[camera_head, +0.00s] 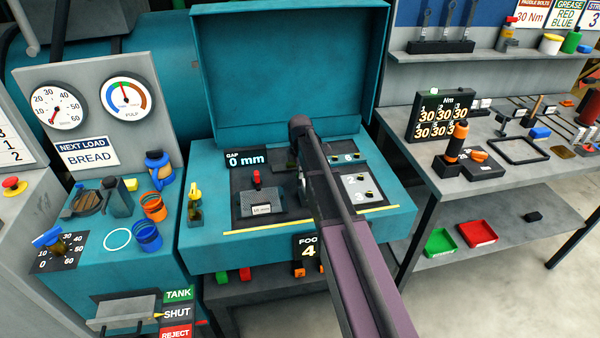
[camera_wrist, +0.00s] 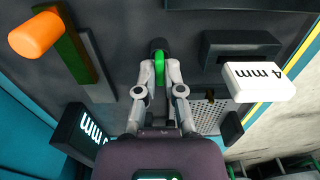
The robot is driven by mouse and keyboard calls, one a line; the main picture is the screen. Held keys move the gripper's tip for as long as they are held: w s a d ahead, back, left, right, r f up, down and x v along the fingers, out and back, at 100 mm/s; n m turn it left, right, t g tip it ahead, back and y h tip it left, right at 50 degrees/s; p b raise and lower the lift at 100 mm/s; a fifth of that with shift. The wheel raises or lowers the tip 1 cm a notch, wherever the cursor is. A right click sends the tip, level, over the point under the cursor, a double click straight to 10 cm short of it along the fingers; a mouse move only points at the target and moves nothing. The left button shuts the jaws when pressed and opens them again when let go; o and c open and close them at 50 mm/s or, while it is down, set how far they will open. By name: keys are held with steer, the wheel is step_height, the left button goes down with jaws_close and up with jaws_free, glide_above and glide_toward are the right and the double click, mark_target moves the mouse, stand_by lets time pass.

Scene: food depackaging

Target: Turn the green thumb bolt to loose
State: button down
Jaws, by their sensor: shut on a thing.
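The green thumb bolt (camera_wrist: 159,68) shows in the wrist view, upright in the picture at the dark panel. My gripper (camera_wrist: 160,82) has its two grey fingers closed in on the bolt from both sides, with the bolt's green part between the fingertips. The fingertips partly cover the bolt. In the head view, my arm crosses in front of the teal machine's work panel (camera_head: 240,198) and hides the bolt. The panel's gap display (camera_head: 245,160) reads 0 mm. How far the bolt is turned cannot be told.
A white 4 mm block (camera_wrist: 260,82) stands right of my gripper in the wrist view. An orange-ended green bar (camera_wrist: 72,48) lies left. The raised teal lid (camera_head: 285,65) stands behind the panel. A red-knobbed lever (camera_head: 256,180) stands left of my arm.

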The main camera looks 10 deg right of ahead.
steer(key=shift+s, duration=0.15)
steer(key=c, duration=0.8)
jaws_free()
steer(key=shift+o, duration=0.2)
steer(key=shift+m, duration=0.3)
